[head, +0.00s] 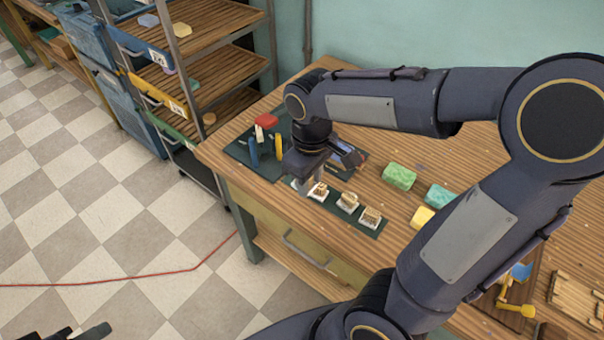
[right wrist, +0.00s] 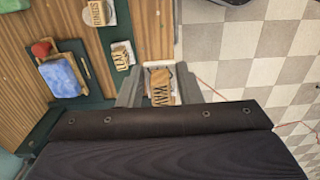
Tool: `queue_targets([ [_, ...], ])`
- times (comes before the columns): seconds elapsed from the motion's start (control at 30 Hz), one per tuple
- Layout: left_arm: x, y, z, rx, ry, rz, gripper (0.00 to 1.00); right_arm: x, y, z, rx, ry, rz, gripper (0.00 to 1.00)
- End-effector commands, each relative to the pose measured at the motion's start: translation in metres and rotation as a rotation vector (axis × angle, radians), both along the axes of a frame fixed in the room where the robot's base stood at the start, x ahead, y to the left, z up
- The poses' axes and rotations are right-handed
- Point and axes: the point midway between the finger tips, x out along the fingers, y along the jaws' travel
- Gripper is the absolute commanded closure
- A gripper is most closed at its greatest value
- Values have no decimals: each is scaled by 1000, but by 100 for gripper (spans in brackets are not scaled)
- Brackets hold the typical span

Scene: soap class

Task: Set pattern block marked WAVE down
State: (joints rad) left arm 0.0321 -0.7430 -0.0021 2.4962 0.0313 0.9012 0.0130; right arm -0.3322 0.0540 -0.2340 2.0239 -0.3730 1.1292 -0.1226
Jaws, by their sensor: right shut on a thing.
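The WAVE pattern block (right wrist: 161,88) has a wooden top with dark lettering and a white base. In the right wrist view it sits between the fingers of my right gripper (right wrist: 158,88), which is shut on it. In the head view my right gripper (head: 307,186) is at the left end of a dark green strip (head: 378,234) near the table's front edge. Whether the block touches the strip is hidden. The LEAF block (right wrist: 122,55) and RINGS block (right wrist: 98,14) stand in a row beside it. My left gripper (head: 82,333) barely shows at the bottom left.
A dark board with a red piece (head: 266,121) and blue and yellow pieces lies left of the gripper. Green (head: 399,176), teal (head: 440,197) and yellow (head: 422,216) blocks lie to the right. A shelf rack (head: 195,85) stands at the left.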

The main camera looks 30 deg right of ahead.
Motion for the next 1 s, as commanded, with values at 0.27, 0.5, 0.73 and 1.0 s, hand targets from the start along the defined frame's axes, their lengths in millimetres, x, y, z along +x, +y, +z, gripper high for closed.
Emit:
queue_targets([
  [0.27,0,0,6,0,0,0,64,62,-29,-35,-3,7,-4,90],
  [0.5,0,0,7,0,0,0,64,90,-41,-73,-1,3,-1,90],
  [0.73,0,0,8,0,0,0,64,102,-46,-90,-1,3,-1,90],
  [1.0,0,0,7,0,0,0,64,101,-46,-117,0,0,0,90],
])
